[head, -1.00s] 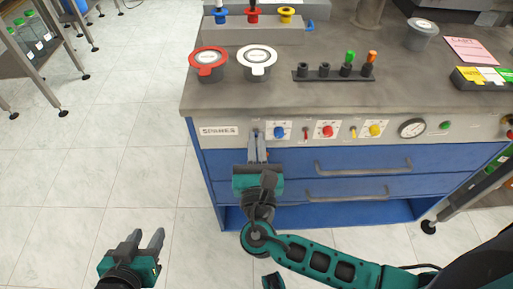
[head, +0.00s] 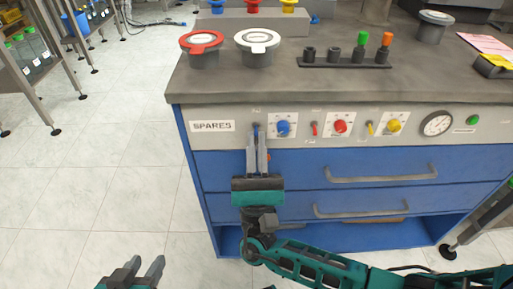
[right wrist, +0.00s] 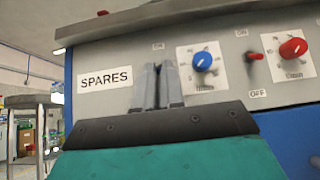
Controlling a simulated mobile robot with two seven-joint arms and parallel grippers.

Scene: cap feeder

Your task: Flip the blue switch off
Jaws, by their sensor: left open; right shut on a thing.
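The blue switch (head: 256,128) is a small lever on the grey front panel, right of the SPARES label and left of the blue knob (head: 283,127). My right gripper (head: 256,136) reaches up to it from below, its fingers closed together around the lever. In the right wrist view the fingertips (right wrist: 167,68) cover nearly all of the switch, so its up or down position cannot be told. ON is marked above it. My left gripper (head: 143,266) is open and empty, low over the floor at the left.
A red switch (head: 315,128) and red knob (head: 340,126), then a yellow switch (head: 370,128) and yellow knob (head: 393,125), sit to the right. Blue drawers with a grey handle (head: 380,174) lie below the panel.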

